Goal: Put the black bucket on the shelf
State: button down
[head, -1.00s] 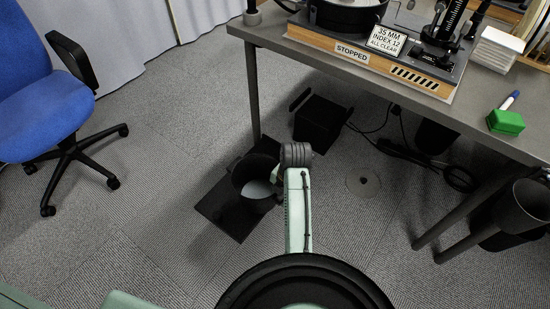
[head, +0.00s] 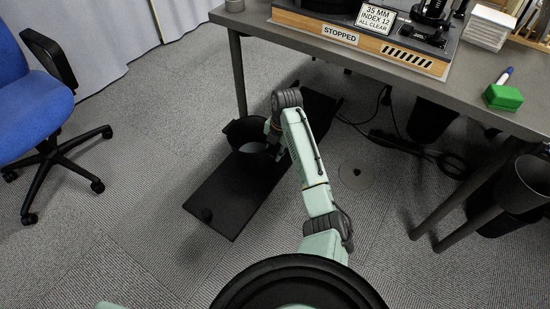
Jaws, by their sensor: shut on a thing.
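The black bucket (head: 237,136) is near the table's left leg, with something pale visible inside it. My gripper (head: 271,132) is at the bucket's right side and is shut on it; my wrist and forearm hide part of the fingers and bucket. A long, low black board (head: 228,205) runs from the open floor toward the space under the table; it may be the shelf. The bucket overlaps the board's left side in the head view. I cannot tell whether it touches the board or is held above it.
A blue chair (head: 32,105) stands left. The carpet at lower left is clear.

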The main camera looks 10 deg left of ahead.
notch_tip(320, 180, down, 3)
jog(key=shift+f+b, duration=0.1)
jog(key=shift+b, duration=1.15)
jog(key=c, duration=1.2)
grip_release()
jog(key=shift+f, duration=0.1)
